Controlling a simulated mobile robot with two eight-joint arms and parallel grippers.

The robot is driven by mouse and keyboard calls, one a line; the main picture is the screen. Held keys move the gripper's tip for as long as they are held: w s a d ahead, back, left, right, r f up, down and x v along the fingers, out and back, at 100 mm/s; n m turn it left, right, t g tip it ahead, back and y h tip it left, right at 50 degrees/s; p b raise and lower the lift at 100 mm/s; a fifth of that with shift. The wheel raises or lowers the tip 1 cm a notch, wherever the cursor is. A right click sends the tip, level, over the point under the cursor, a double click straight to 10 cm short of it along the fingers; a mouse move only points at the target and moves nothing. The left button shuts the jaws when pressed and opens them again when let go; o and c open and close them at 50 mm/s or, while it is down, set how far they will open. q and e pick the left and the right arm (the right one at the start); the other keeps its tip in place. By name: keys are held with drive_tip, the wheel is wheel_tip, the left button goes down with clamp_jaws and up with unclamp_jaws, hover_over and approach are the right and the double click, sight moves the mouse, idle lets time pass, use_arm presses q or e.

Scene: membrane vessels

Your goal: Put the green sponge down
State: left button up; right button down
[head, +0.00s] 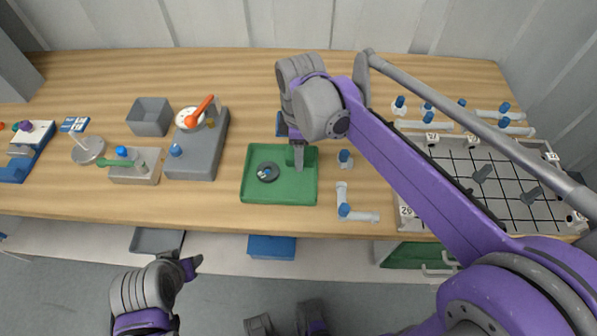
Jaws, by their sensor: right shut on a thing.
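My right gripper (298,157) points down over the right half of the green tray (254,191). It is shut on the green sponge (296,160), which shows only in part beneath the wrist and blends with the tray's colour. I cannot tell whether the sponge touches the tray floor. A dark round dish (267,173) with small blue and pale bits lies in the tray's left half. My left gripper (192,266) hangs at the lower left, below the table's front edge, away from the tray; its jaw opening is not clear.
Left of the tray stand a grey block (198,160) with a white bowl and orange-handled tool, and a grey bin (150,115). White pipe pieces with blue caps (357,215) lie right of the tray. A gridded board (500,185) fills the right.

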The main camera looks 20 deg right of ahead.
sight(299, 175)
drive_tip(key=shift+w+f, duration=0.1)
drive_tip(key=shift+f, duration=3.2)
drive_tip(key=shift+b, duration=0.3)
drive_tip(key=shift+f, duration=0.2)
drive_tip(key=shift+c, duration=1.2)
unclamp_jaws()
drive_tip(key=shift+r, duration=0.1)
drive_tip(key=shift+r, duration=0.25)
wheel_tip(299, 175, up, 12)
drive_tip(key=shift+f+p, duration=0.1)
drive_tip(key=shift+p, duration=0.55)
